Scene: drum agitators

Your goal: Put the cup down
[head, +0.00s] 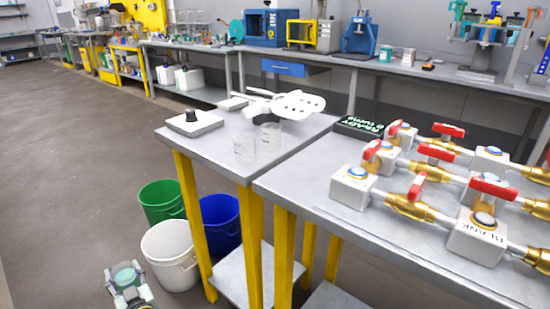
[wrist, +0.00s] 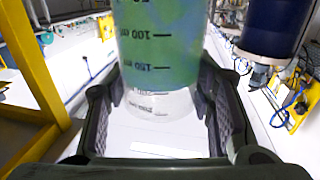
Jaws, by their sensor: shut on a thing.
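The cup (wrist: 160,48) is a clear graduated beaker with blue-green contents. In the wrist view it stands between the two fingers of my gripper (wrist: 155,108), which is shut on it. In the head view my gripper (head: 128,292) is low at the bottom left, in front of the buckets and left of the near table. The cup (head: 125,274) shows there as a small teal round top. Its base is hidden in the head view, and I cannot tell from these frames what is beneath it.
A grey table (head: 200,150) on yellow legs carries two clear beakers (head: 244,148), a white block with a black knob (head: 192,122) and a white holed plate (head: 298,104). Green (head: 162,202), white (head: 171,255) and blue (head: 221,222) buckets stand beside it. Valves with red handles (head: 492,188) crowd the right table.

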